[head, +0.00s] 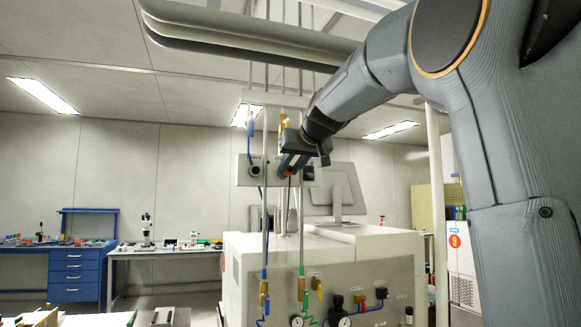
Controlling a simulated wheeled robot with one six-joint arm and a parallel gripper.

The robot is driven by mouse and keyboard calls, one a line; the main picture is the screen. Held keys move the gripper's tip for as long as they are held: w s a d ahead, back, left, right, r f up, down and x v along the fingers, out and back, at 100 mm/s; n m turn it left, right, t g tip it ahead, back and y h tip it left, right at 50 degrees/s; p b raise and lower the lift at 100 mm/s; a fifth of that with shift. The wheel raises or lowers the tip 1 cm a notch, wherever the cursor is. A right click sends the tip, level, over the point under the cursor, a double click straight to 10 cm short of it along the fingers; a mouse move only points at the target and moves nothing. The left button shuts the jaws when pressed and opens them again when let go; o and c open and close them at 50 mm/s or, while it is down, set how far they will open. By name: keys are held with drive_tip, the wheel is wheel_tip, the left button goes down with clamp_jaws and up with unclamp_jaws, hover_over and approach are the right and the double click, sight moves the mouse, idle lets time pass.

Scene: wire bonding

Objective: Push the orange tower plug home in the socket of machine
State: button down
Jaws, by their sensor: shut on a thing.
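The machine (330,248) is a pale cabinet with valves and gauges on its front. A grey panel (243,177) with round dark fittings stands above it. My gripper (288,168) is at the right part of this panel, its blue-tipped fingers shut on a small orange-red piece that I take to be the orange tower plug (289,171). The plug is mostly hidden by the fingers. Its socket is hidden too, so I cannot tell how deep the plug sits. A dark round fitting (255,171) with a blue cable shows to the left.
Thin vertical pipes (265,215) with brass and blue valves run in front of the panel, close to my gripper. A monitor (337,190) stands at the right on the machine. A blue workbench (75,272) and a white bench (165,252) are at the back left.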

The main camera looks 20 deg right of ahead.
drive_tip(key=shift+w, duration=0.2)
drive_tip(key=c, duration=1.4)
unclamp_jaws()
drive_tip(key=shift+c, duration=0.2)
drive_tip(key=b+v, duration=0.2)
drive_tip(key=v, duration=0.5)
drive_tip(key=shift+s+r, duration=0.2)
drive_tip(key=shift+s, duration=0.15)
